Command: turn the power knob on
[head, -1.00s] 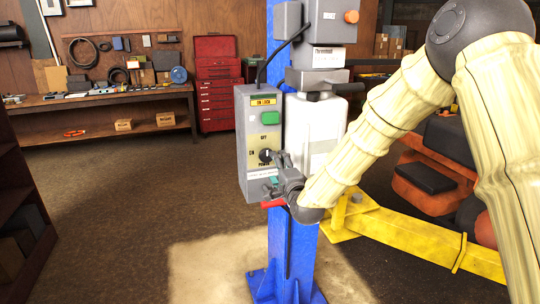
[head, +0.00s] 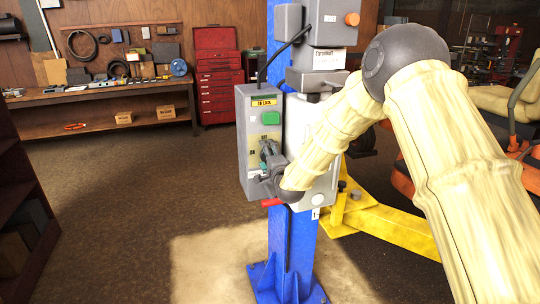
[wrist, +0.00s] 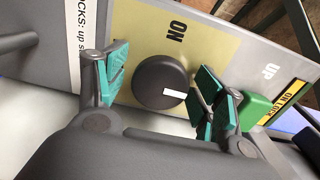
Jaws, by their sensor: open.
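The power knob (wrist: 150,82) is round and black, on the pale panel of the grey control box (head: 244,125). Its white mark points right in the wrist view, away from the "ON" label (wrist: 176,30) above it. My gripper (wrist: 164,84) is open, with one set of green finger pads on the left of the knob and one on the right. The right pads sit very close to the knob's edge; I cannot tell if they touch. In the head view, my gripper (head: 266,158) covers the knob. No "OFF" label shows in the wrist view.
A green button (wrist: 256,109) sits on the panel right of the right finger. The box hangs on a blue post (head: 284,255), beside a white housing (head: 298,125). A red lever (head: 271,202) sticks out below my gripper. The floor to the left is clear.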

